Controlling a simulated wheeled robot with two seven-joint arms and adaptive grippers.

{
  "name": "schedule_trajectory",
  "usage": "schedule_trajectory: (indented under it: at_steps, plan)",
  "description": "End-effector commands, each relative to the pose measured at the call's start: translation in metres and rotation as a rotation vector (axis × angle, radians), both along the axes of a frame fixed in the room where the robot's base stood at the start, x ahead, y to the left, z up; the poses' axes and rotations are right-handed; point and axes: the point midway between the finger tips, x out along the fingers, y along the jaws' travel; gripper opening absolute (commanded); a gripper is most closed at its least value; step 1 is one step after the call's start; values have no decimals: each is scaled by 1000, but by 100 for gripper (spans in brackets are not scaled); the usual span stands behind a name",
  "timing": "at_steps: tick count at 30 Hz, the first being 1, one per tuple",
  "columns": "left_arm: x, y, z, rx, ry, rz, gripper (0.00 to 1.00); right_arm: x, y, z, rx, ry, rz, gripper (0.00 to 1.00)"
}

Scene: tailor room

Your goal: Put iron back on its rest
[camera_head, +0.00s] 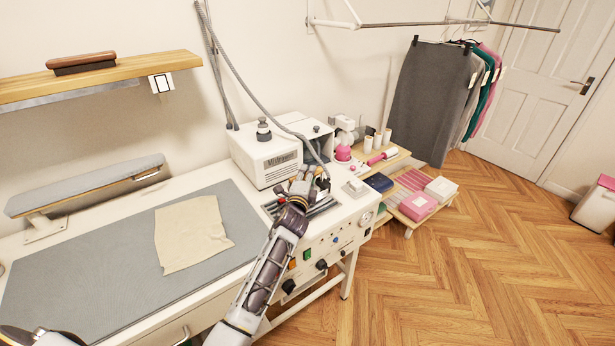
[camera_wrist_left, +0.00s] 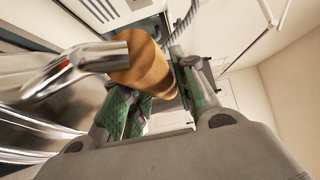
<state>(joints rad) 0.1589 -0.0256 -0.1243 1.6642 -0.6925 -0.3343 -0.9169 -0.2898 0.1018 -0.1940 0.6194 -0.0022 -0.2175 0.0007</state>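My left gripper (camera_head: 298,188) reaches over the right part of the ironing station. In the left wrist view its green-padded fingers (camera_wrist_left: 160,95) stand on either side of the iron's brown handle (camera_wrist_left: 148,62) and appear closed on it. The handle joins a bent chrome bar, with shiny metal at the left. The slatted metal rest (camera_head: 322,208) is set in the station top, right beside and below the gripper. In the head view the gripper hides most of the iron, so I cannot tell whether the iron touches the rest.
A white boiler box (camera_head: 266,158) stands behind the gripper, with a grey hose hanging above. A beige cloth (camera_head: 190,235) lies on the grey ironing pad (camera_head: 110,290). A sleeve board (camera_head: 90,187) is at left. A stand with boxes (camera_head: 418,206) is at right.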

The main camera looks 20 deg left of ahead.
Motion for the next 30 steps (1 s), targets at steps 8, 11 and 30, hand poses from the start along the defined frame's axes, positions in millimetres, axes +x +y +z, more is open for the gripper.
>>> schedule_trajectory:
  at_steps: [8, 11, 30]
  plan:
    - [0, 0, 0, 0, 0, 0, 46, 1, -1, 0, -1, -1, 0, 39]
    - [0, 0, 0, 0, 0, 0, 46, 1, -1, 0, -1, -1, 0, 39]
    - [-30, -3, 1, 0, 1, -1, 46, -5, 0, 0, 0, 5, 1, 39]
